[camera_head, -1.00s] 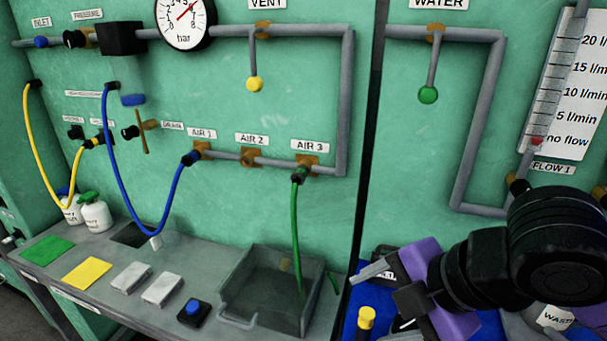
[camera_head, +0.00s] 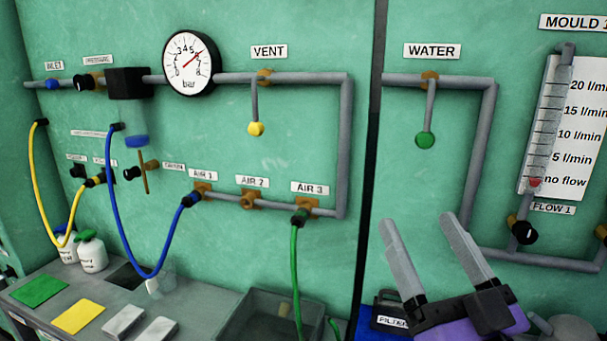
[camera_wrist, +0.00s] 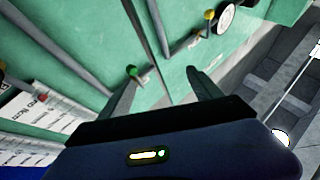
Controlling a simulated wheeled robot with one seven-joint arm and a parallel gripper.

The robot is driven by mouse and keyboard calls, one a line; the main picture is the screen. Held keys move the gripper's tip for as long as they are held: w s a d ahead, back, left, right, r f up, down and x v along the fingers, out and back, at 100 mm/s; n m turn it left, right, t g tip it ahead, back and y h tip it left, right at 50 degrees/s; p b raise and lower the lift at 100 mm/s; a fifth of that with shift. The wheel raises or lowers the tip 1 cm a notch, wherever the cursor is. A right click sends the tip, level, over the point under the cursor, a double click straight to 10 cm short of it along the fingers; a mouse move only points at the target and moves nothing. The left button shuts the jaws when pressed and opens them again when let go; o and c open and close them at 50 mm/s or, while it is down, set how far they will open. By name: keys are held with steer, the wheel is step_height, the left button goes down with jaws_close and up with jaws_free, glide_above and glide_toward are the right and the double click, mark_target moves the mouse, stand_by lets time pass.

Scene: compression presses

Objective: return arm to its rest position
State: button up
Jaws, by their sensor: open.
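My gripper (camera_head: 425,250) is in the lower right of the head view. Its two grey fingers point up and stand apart, with nothing between them. It is in front of the green panel, below the WATER valve with its green knob (camera_head: 425,140). In the wrist view my gripper (camera_wrist: 157,85) shows both fingers spread and empty, with the green panel beyond. The rest of my arm is mostly out of the head view.
The panel carries grey pipes, a pressure gauge (camera_head: 190,63), a yellow vent knob (camera_head: 255,129) and a flow meter (camera_head: 543,125). Blue, yellow and green hoses hang at the left. A grey tray (camera_head: 245,322) and a filter box (camera_head: 385,308) are below. Panel space around the fingers is clear.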

steer(key=s+d+f+m+g+h, duration=0.1)
steer(key=s+d+f+m+h, duration=0.3)
steer(key=f, duration=0.3)
steer(key=s+d+f+m+g+h, duration=0.1)
steer(key=s+d+f+m+h, duration=0.15)
steer(key=s+f+h, duration=0.4)
steer(key=s+f+n+g+y, duration=0.2)
steer(key=s+f+g, duration=0.1)
steer(key=s+f, duration=0.6)
steer(key=s+a+f+n+g+y, duration=0.1)
steer(key=s+f+n+g+y, duration=0.1)
steer(key=s+f, duration=0.6)
steer(key=s+g+y, duration=0.1)
steer(key=s, duration=0.5)
steer(key=shift+a+f+n, duration=0.2)
steer(key=shift+f+n, duration=0.15)
